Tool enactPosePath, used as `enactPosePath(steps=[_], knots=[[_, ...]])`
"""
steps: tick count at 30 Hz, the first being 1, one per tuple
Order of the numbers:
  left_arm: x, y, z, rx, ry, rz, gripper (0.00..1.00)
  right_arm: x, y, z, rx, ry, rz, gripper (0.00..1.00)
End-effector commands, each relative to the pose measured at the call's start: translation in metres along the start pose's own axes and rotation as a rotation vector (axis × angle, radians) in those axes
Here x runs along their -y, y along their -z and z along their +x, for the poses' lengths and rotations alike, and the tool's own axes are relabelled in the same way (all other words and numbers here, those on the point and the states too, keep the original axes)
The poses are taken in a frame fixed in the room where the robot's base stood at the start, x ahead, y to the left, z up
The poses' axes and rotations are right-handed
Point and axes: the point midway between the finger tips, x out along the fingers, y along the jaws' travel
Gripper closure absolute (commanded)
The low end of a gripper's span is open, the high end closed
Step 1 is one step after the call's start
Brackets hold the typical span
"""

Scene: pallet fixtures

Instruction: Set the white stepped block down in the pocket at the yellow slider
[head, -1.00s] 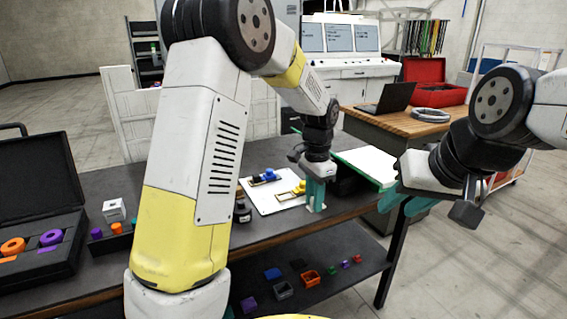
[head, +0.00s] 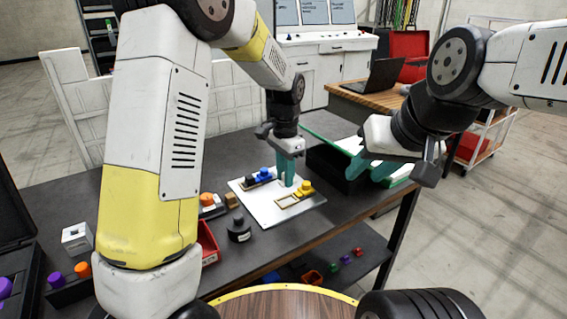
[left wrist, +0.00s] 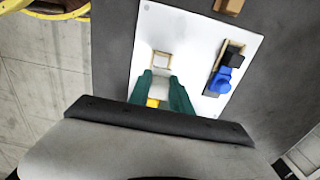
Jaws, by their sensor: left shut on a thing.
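My left gripper (head: 287,180) points down over the white plate (head: 309,206), just behind the yellow slider (head: 304,189) in the head view. In the left wrist view its teal fingers (left wrist: 164,92) are shut on the white stepped block (left wrist: 160,87), which is mostly hidden between them. The tan-framed pocket (head: 287,202) lies beside the yellow slider; its frame also shows just past the fingertips in the left wrist view (left wrist: 161,58). I cannot tell whether the block touches the plate.
A blue slider (head: 265,174) with a black block (head: 250,182) sits on the same plate. A black round part (head: 239,229) and a red bin (head: 207,243) stand to the left. A dark open box (head: 338,167) is close on the right.

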Motion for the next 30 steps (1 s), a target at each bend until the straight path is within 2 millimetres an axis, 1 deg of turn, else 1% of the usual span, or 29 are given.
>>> enactPosePath(steps=[9,15,21,30], knots=[[0.000,0.000,0.031,0.002,-0.001,0.001,1.00,0.000,0.000,0.000,0.000,0.000,0.000,0.64],[0.000,0.000,0.045,0.001,-0.001,-0.001,1.00,0.000,0.000,0.000,0.000,0.000,0.000,0.64],[0.000,0.000,0.050,0.001,0.000,0.000,1.00,0.000,0.000,0.000,0.000,0.000,0.000,0.64],[0.000,0.000,0.050,0.000,0.000,0.000,1.00,0.000,0.000,0.000,0.000,0.000,0.000,0.64]])
